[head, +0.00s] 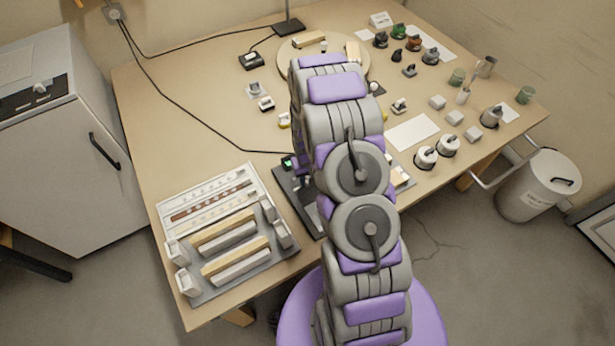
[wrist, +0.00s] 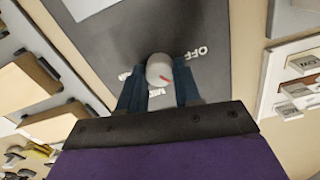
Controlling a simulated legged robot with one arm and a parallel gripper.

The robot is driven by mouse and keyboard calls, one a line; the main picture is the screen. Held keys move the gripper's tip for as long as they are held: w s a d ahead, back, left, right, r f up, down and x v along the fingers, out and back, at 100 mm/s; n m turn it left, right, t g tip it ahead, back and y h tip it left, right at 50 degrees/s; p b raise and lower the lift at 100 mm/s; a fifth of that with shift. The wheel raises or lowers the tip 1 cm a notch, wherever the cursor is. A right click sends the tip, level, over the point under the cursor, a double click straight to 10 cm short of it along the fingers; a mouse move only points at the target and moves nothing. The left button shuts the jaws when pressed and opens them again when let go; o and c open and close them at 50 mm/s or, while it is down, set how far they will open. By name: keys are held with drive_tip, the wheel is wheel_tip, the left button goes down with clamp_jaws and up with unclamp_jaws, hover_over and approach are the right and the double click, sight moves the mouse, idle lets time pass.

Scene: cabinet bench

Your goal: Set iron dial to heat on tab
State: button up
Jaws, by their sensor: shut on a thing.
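The iron dial (wrist: 160,70) is a small pale grey knob with a red pointer line, on a dark grey panel (wrist: 185,25) in the wrist view. My gripper (wrist: 160,82) has its two dark blue fingers on either side of the dial and is shut on it. The red line points down and to the right in that view. The printed OFF label (wrist: 195,53) is right of the dial. Two other white labels, left of and below it, are partly covered and unreadable. In the head view my arm hides the dial, and the dark panel (head: 300,205) shows only in part.
A grey tray (head: 215,290) with long blocks stands left of the dark panel on the bench (head: 180,110). Cups, small blocks and knobs stand on the right side. A black cable (head: 190,108) crosses the bench. The bench's left rear area is mostly clear.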

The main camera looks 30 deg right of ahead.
drive_tip(key=shift+m+p, duration=0.5)
drive_tip(key=o, duration=1)
drive_tip(key=shift+o, duration=0.2)
wheel_tip(320, 180, up, 17)
drive_tip(key=p, duration=0.2)
drive_tip(key=shift+r, duration=0.15)
